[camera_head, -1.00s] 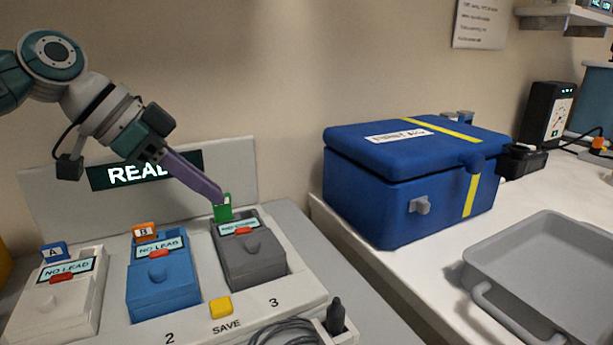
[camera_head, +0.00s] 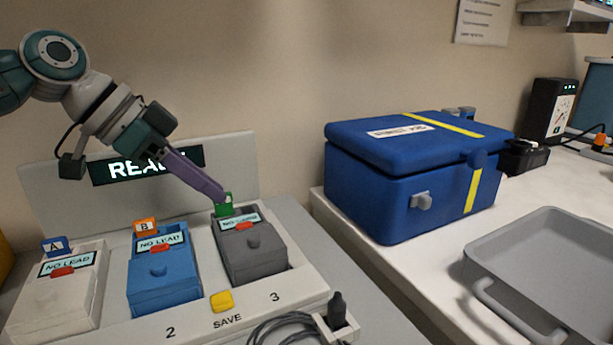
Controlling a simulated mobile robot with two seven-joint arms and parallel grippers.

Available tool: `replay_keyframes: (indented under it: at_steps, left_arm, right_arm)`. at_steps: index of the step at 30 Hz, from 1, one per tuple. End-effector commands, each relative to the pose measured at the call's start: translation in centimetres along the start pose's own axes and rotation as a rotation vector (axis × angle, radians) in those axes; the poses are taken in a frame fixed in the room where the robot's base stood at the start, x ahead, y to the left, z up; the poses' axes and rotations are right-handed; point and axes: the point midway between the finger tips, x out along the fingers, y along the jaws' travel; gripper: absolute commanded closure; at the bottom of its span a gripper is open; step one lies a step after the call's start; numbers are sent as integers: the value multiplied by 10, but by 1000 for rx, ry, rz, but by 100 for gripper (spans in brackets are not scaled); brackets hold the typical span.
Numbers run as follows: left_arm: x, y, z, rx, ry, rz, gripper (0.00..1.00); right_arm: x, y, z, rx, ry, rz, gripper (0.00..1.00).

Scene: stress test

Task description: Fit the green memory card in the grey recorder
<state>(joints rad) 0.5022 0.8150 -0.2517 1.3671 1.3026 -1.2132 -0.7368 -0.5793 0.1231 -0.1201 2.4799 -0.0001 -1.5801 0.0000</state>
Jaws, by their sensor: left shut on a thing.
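The grey recorder (camera_head: 255,258) sits in bay 3, at the right end of the pale station, with a small lit screen and a red button. The green card (camera_head: 224,204) stands upright at the recorder's back top edge. My left gripper (camera_head: 220,196) comes down from the upper left and is shut on the card's top. The card's lower end meets the recorder's back edge; I cannot tell how deep it sits. The right gripper is not in view.
A white recorder (camera_head: 58,300) with card A and a blue recorder (camera_head: 163,280) with card B stand to the left. A yellow SAVE button (camera_head: 221,301), a coiled cable (camera_head: 285,328), a blue case (camera_head: 400,190) and a grey tray (camera_head: 560,265) are nearby.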

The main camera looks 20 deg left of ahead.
Motion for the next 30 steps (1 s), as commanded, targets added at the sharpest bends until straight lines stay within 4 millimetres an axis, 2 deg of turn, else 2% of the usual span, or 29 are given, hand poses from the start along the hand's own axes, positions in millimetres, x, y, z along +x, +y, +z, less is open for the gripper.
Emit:
replay_keyframes:
  at_steps: [30]
  left_arm:
    - [8, 0, 7, 0, 0, 0, 100]
  right_arm:
    - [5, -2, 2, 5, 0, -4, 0]
